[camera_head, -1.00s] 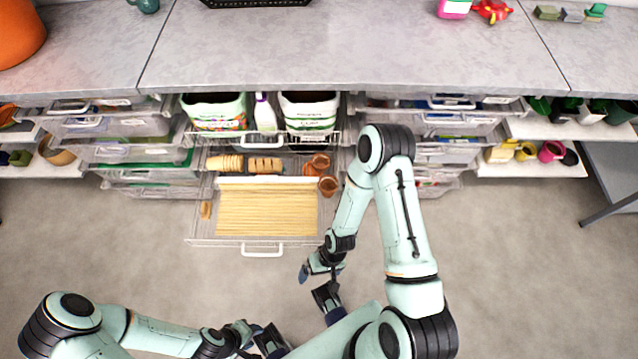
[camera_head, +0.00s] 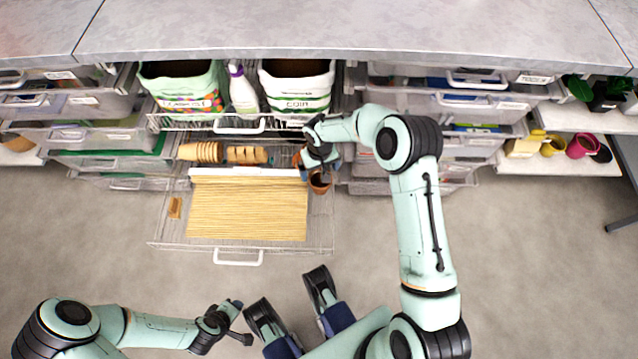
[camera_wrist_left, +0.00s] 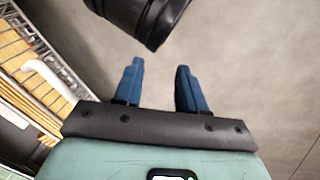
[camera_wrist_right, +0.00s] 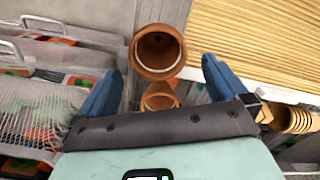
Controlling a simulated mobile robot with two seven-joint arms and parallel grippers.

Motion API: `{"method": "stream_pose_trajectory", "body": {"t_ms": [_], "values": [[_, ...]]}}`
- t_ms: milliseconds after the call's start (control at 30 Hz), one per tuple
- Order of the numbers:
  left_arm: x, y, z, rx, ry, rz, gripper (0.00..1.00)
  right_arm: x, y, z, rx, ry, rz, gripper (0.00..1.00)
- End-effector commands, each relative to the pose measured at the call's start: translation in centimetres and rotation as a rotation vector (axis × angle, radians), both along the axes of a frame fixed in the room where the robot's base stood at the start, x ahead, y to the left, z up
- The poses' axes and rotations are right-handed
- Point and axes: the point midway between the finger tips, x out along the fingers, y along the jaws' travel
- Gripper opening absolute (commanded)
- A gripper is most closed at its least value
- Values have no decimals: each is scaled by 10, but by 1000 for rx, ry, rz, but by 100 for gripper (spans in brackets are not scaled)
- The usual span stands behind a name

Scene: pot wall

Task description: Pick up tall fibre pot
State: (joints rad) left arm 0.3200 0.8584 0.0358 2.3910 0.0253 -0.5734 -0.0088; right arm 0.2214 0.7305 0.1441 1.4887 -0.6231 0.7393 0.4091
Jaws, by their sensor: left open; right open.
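Two brown round pots are in the open wire drawer. The front one (camera_head: 319,184) lies below my right gripper (camera_head: 319,170); in the right wrist view this pot (camera_wrist_right: 158,52) shows its open mouth between and ahead of the fingers. A second brown pot (camera_wrist_right: 160,98) is closer to the wrist, partly hidden. A nested stack of tan pots (camera_head: 200,152) lies at the drawer's back left. I cannot tell for certain which pot is the tall fibre one. My right gripper is open and empty above the drawer. My left gripper (camera_head: 242,322) is open and empty over bare floor.
The drawer (camera_head: 165,240) also holds thin wooden sticks (camera_head: 245,210) and a row of tan pieces (camera_head: 246,155). A basket above holds two bags and a spray bottle (camera_head: 243,90). Closed drawers (camera_head: 440,105) stand at the right. The floor in front is free.

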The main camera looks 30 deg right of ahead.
Motion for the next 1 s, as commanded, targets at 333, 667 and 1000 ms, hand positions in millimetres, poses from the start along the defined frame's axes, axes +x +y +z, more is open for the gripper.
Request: {"method": "stream_pose_trajectory", "body": {"t_ms": [333,667,1000], "values": [[10,5,-8,12,-24,10,40,-2,-1,-27,1,1,0,100],[14,13,-23,28,-31,24,40,-3,-2,-67,1,0,1,100],[14,12,-22,28,-30,23,40,-3,-2,-66,1,-1,0,58]]}}
